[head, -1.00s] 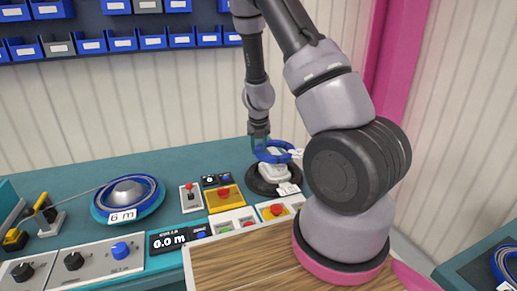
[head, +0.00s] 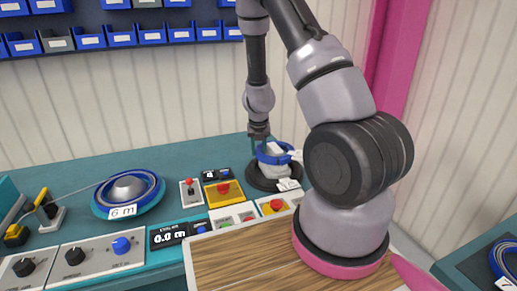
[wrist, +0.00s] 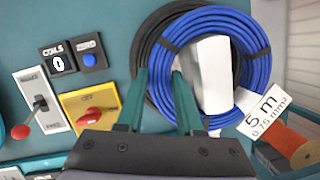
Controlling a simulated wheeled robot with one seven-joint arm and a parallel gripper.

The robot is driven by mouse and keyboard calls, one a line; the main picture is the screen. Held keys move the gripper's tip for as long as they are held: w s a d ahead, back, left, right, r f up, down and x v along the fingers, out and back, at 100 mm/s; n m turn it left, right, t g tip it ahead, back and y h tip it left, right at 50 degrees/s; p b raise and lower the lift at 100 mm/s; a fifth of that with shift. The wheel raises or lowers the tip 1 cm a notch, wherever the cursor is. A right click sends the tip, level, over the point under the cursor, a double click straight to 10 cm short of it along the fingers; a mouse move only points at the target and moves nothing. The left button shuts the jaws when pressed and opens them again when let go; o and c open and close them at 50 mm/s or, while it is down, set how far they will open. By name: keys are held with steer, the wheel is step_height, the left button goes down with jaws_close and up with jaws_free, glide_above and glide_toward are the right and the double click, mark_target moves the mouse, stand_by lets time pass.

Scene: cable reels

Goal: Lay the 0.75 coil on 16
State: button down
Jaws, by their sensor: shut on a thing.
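The blue coil (head: 266,157) is at the back right of the bench; its tag (wrist: 262,115) reads 5 m, 0.75 mm², in the wrist view. My gripper (wrist: 170,98) is shut on the coil's left side, with one finger inside the ring and one outside. The ring surrounds a white block (wrist: 213,70) in the wrist view and overlaps a black round piece (head: 255,180) below. I cannot tell whether the coil touches it. I see no readable 16.
A blue reel (head: 128,190) marked 6 m stands on the left. Control boxes with a yellow switch plate (head: 224,194) line the bench front. An orange spool (wrist: 292,146) is near the coil. Another blue coil (head: 508,258) lies at the far right. Blue bins (head: 90,41) hang behind.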

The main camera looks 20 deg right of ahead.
jaws_free()
steer(key=shift+f, duration=0.1)
stand_by(0.3)
stand_by(0.4)
steer(key=shift+r, duration=4.05)
